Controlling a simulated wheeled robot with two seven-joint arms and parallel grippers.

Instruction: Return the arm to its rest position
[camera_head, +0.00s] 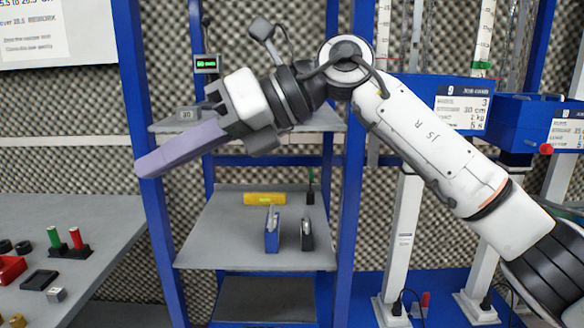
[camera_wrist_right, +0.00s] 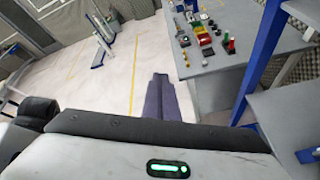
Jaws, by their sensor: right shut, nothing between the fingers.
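My right arm (camera_head: 440,150) comes in from the lower right in the head view and bends at a joint high in the middle. My right gripper (camera_head: 143,170) points left and slightly down, in front of the blue shelf rack. Its purple fingers are together with nothing between them. In the right wrist view the right gripper (camera_wrist_right: 160,78) shows its fingers side by side, over the floor left of the table. My left gripper is in neither view.
The blue rack's middle shelf (camera_head: 210,245) holds a blue holder (camera_head: 272,232), a dark holder (camera_head: 307,235) and a yellow item (camera_head: 264,199). A grey table (camera_head: 110,225) with small parts stands at left. Blue boxes (camera_head: 459,108) are at right. Open floor (camera_wrist_right: 70,80) shows in the wrist view.

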